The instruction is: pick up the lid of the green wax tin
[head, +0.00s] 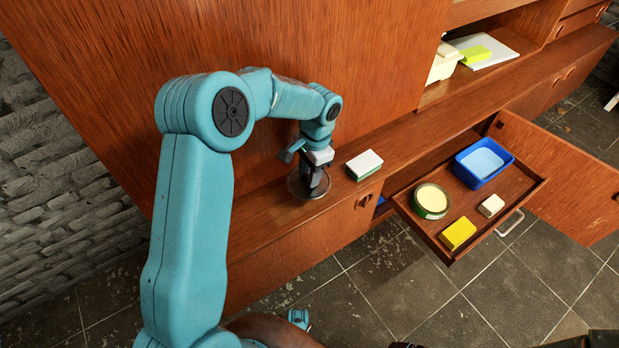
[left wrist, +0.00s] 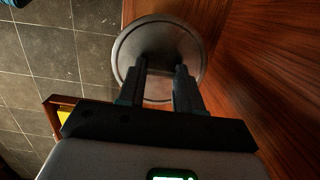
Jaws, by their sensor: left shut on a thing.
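The lid (head: 297,188) is a round grey metal disc at the cabinet's ledge, left of a white and green block. My left gripper (head: 313,180) points down over it and is shut on it. In the left wrist view the lid (left wrist: 150,35) lies between and beyond the two fingertips (left wrist: 161,68). I cannot tell whether it touches the ledge. The green wax tin (head: 431,201) stands open, showing pale yellow wax, in the pulled-out drawer.
The drawer (head: 437,238) also holds a blue tub (head: 483,163), a yellow block (head: 458,234) and a small cream block (head: 491,206). A white and green block (head: 364,165) sits on the ledge (head: 257,220). An open cabinet door (head: 565,185) stands at the right.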

